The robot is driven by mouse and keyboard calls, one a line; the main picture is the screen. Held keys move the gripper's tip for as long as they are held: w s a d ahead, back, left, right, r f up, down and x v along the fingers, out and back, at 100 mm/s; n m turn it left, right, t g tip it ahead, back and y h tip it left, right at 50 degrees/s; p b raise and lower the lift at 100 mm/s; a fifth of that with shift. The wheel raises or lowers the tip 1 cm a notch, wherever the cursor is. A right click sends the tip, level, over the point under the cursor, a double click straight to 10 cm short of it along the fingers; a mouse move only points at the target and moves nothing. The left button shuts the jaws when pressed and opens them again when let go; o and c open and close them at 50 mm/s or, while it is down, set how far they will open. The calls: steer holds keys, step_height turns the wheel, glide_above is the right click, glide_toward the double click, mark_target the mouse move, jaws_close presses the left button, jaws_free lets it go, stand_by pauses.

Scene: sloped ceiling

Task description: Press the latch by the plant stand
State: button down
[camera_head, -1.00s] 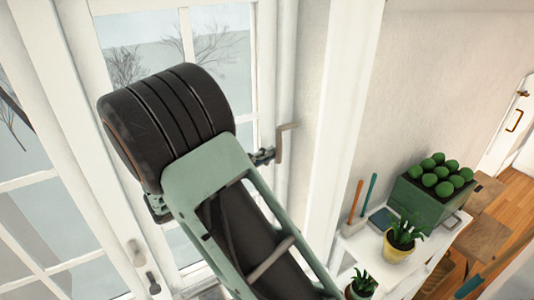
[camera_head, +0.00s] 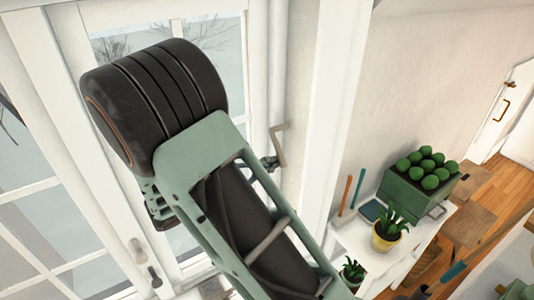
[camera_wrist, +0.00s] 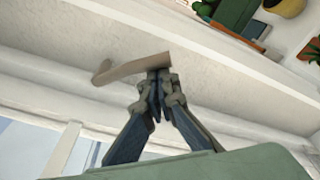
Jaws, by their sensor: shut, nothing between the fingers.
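The latch (camera_head: 280,146) is a bent tan-bronze lever on the white frame beside the window, left of the plant stand. In the wrist view the lever (camera_wrist: 128,68) runs across just beyond the fingertips, with its hooked end to the left. My gripper (camera_wrist: 158,76) is shut and empty, with its tips at the lever's right end. They look in contact, but a small gap cannot be ruled out. In the head view my gripper (camera_head: 270,162) shows only partly beside the latch; my arm hides the rest. The white plant stand (camera_head: 350,238) holds potted plants.
A green box of round green plants (camera_head: 408,193), a yellow-potted plant (camera_head: 386,242) and upright tools (camera_head: 345,192) stand on the plant stand. A white window door with a dark handle (camera_head: 154,276) is at the left. Wooden floor (camera_head: 505,190) shows at the right.

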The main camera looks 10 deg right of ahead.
mark_target(279, 158)
steer(key=shift+n, duration=0.9)
steer(key=shift+s+d+r+p, duration=0.3)
steer(key=shift+s+r+p, duration=0.15)
steer(key=shift+s+r, duration=0.45)
steer(key=shift+s+d+r+p, duration=0.35)
steer(key=shift+s+r, duration=0.35)
steer(key=shift+r, duration=0.55)
steer(key=shift+a, duration=0.15)
